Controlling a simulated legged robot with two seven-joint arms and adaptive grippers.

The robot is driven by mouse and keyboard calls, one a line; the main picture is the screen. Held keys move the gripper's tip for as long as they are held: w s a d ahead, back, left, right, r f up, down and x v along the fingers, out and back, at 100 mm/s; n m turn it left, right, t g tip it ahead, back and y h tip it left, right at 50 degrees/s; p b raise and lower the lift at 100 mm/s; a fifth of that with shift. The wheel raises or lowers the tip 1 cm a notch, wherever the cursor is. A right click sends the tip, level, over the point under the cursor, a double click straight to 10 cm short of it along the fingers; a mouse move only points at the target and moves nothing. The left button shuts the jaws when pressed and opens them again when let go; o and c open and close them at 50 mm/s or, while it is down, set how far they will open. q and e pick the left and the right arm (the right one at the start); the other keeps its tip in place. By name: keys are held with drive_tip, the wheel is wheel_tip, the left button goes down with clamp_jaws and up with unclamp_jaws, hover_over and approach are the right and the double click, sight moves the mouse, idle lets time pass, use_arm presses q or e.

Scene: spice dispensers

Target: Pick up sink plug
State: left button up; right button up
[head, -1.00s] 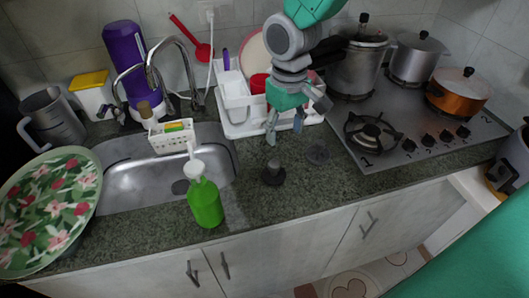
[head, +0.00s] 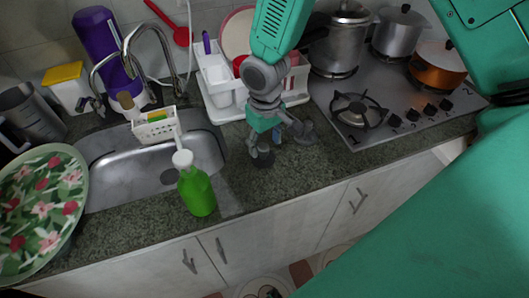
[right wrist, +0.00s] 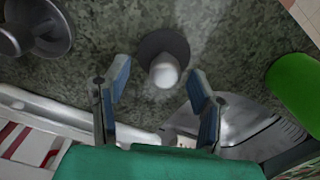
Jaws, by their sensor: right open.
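The sink plug (head: 263,161) is a small dark disc with an upright knob. It stands on the counter right of the sink, below my right gripper (head: 265,142). In the right wrist view the plug (right wrist: 165,62) shows a pale knob on a dark round base. The knob lies between the two open blue-grey fingers (right wrist: 158,78), with a gap on each side. The fingers are empty and point down at the counter in the head view, partly covering the plug. My left gripper is not in view.
A second grey disc with a knob (right wrist: 35,25) lies nearby on the counter. The green bottle (head: 197,190) stands left of the plug, beside the sink (head: 110,180). A white dish rack (head: 225,108) stands behind my gripper; the stove (head: 400,95) is to the right.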

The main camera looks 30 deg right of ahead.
sight(261, 147)
drive_tip(key=shift+a+f, duration=0.25)
drive_tip(key=shift+f, duration=0.35)
drive_tip(key=shift+a+f, duration=0.2)
drive_tip(key=shift+f, duration=0.35)
drive_tip(key=shift+a+f, duration=0.1)
drive_tip(key=shift+f, duration=0.15)
drive_tip(key=shift+d, duration=0.2)
drive_tip(key=c, duration=0.3)
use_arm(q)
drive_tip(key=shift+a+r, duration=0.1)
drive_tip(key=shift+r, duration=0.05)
use_arm(e)
drive_tip(key=shift+d, duration=0.25)
clamp_jaws()
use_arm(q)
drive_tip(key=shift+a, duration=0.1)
use_arm(e)
drive_tip(key=shift+a, duration=0.1)
